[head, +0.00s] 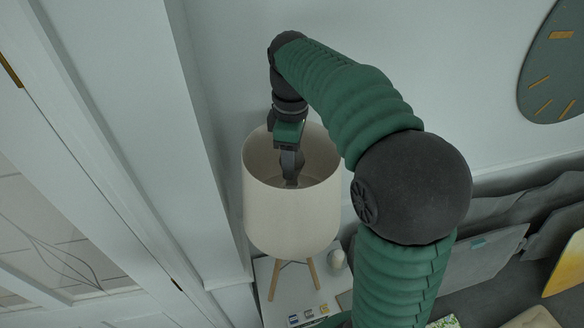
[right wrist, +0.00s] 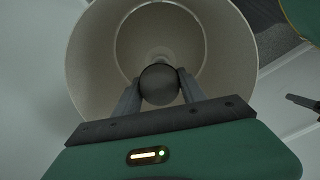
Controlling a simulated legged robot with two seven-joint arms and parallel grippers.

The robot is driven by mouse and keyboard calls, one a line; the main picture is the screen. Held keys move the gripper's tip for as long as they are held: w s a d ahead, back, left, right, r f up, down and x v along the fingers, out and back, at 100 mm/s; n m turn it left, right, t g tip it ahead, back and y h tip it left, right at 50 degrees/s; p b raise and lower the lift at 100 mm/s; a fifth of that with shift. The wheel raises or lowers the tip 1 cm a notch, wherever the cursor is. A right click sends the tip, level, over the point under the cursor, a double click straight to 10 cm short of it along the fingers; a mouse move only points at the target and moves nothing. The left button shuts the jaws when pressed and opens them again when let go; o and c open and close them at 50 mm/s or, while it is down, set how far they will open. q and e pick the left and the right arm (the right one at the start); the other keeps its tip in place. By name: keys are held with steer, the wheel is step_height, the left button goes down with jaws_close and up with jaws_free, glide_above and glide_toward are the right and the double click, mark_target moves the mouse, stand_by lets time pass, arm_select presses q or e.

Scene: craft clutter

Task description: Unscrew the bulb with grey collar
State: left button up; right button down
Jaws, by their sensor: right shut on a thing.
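A lamp with a cream drum shade (head: 290,215) on wooden legs stands near the wall in the head view. My right gripper (head: 291,180) reaches down into the open top of the shade. In the right wrist view the fingers of my right gripper (right wrist: 158,90) are shut on a dark round bulb (right wrist: 159,84), one finger on each side. The bulb sits inside the shade (right wrist: 215,45), near its middle. Its collar is mostly hidden behind the bulb, so I cannot tell its colour.
The shade wall surrounds the gripper closely. A white surface (head: 265,270) under the lamp holds small items and a pale rounded object (head: 337,259). A green clock (head: 555,65) hangs at upper right.

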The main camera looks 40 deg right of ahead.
steer(key=shift+r+p, duration=1.6)
steer(key=shift+r, duration=0.35)
steer(key=shift+r, duration=0.1)
step_height(320, 180, up, 5)
steer(key=p, duration=0.5)
step_height(320, 180, up, 2)
steer(key=shift+r+p, duration=0.1)
steer(key=shift+p, duration=0.55)
step_height(320, 180, up, 5)
steer(key=shift+f, duration=0.2)
steer(key=shift+a, duration=0.1)
